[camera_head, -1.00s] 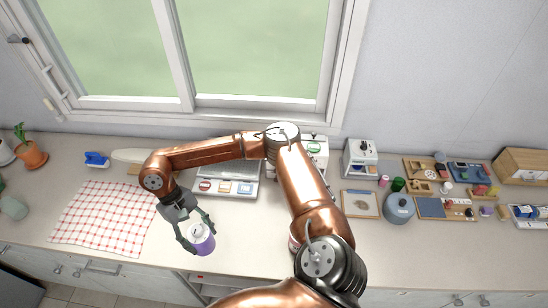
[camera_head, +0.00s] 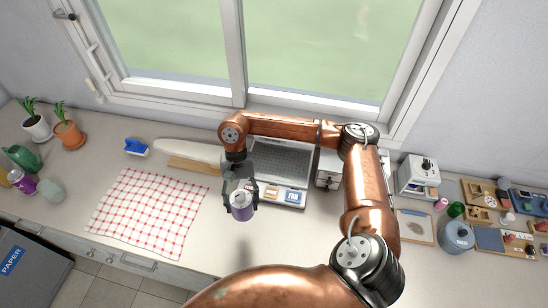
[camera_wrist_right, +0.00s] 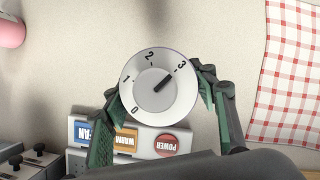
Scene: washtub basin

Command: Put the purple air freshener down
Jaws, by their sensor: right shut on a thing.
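My right gripper (camera_head: 241,208) is shut on the purple air freshener (camera_head: 241,211), which is upright with its white top facing up. Its fingers are on either side of it. In the right wrist view the round white dial top (camera_wrist_right: 158,90), numbered 0 to 3, sits between the fingers of the gripper (camera_wrist_right: 154,84). Its purple body is hidden there. I cannot tell whether its base touches the counter (camera_head: 190,240). My left gripper is not in view.
A grey appliance with FAN, WARM and POWER buttons (camera_head: 281,160) is just behind the air freshener. A red checked cloth (camera_head: 150,212) lies to the left. A wooden board (camera_head: 195,165) lies behind. Bare counter lies between cloth and gripper, and toward the front edge.

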